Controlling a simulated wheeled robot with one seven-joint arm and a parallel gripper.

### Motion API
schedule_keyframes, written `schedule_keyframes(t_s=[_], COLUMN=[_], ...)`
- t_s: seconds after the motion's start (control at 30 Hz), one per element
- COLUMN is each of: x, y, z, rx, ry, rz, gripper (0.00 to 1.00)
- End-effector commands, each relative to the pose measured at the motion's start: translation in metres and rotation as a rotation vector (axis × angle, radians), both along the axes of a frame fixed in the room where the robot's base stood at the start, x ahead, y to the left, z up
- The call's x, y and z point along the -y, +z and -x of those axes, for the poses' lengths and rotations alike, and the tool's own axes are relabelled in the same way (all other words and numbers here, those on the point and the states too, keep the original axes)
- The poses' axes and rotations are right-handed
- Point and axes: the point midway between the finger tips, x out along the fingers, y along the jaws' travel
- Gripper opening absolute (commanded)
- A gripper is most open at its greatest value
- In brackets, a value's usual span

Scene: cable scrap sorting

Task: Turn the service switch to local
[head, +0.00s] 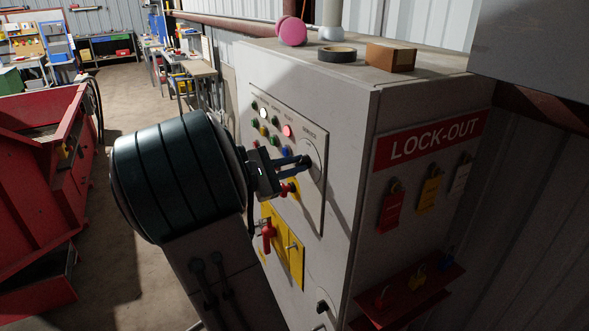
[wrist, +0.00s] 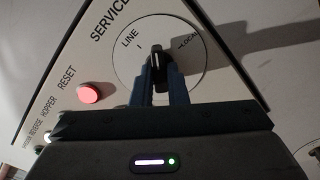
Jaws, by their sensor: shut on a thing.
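The service switch is a black knob (wrist: 157,62) on a round pale dial plate in the wrist view, under the word SERVICE. LINE is printed to the left of the knob and LOCAL to the right. The knob's upper end points up in the picture, between the two labels. My gripper (wrist: 160,88) is shut on the knob, one blue-grey finger on each side. In the head view my gripper (head: 306,161) reaches the dial plate (head: 317,158) at the cabinet panel's upper right, and its fingers hide most of the knob.
The grey cabinet (head: 358,120) carries a lit red button (wrist: 89,93), other coloured buttons, a red handle (head: 268,232) on a yellow plate, and a LOCK-OUT sign (head: 430,142) with tags on its side. Tape (head: 337,54) and a box (head: 390,58) lie on top. A red bin (head: 35,190) stands left.

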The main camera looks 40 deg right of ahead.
Motion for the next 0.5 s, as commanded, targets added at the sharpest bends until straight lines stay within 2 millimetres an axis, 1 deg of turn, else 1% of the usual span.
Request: schedule_keyframes(t_s=[0.37,0.5], x=[-0.0001,-0.0001], y=[0.0001,-0.0014], z=[-0.0001,-0.0003], rx=[0.011,0.039], ry=[0.0,0.001], rz=[0.003,0.009], gripper=[0.01,0.01])
